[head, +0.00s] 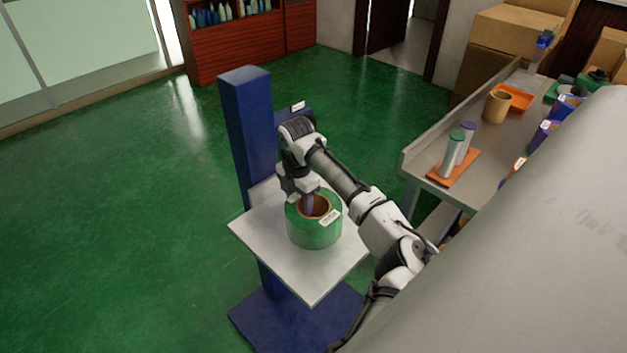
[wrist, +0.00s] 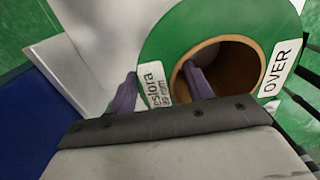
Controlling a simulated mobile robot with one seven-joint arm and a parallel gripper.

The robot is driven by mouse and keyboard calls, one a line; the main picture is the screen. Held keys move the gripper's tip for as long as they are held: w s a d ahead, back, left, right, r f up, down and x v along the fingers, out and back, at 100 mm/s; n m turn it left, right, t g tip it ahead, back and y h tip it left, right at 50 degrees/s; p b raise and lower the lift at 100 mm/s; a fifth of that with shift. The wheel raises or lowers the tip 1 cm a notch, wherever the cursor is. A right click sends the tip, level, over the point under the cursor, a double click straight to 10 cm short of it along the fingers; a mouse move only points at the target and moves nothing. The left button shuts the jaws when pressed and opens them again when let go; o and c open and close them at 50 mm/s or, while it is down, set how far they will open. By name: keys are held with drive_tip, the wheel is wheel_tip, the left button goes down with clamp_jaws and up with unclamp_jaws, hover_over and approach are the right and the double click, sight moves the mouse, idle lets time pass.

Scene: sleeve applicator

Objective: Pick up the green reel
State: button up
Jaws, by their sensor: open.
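The green reel (head: 314,233) stands on a light square platform (head: 296,277), with its brown cardboard core opening facing up and a white label on its side. In the wrist view the reel (wrist: 178,35) carries two white labels, one reading "OVER". My gripper (head: 306,203) is over the reel, pointing down. In the wrist view my gripper (wrist: 162,88) is open, with one purple finger outside the reel's rim and the other at the core opening, so the reel's wall lies between them. Whether the fingers touch the wall cannot be told.
The platform is fixed to a blue column (head: 250,130) behind the reel. A grey bench (head: 475,165) at the right holds an orange tray with cylinders, a brown roll (head: 497,107) and boxes. The green floor at the left is clear.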

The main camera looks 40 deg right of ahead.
drive_tip(key=shift+f, duration=0.15)
clamp_jaws()
idle(1.4)
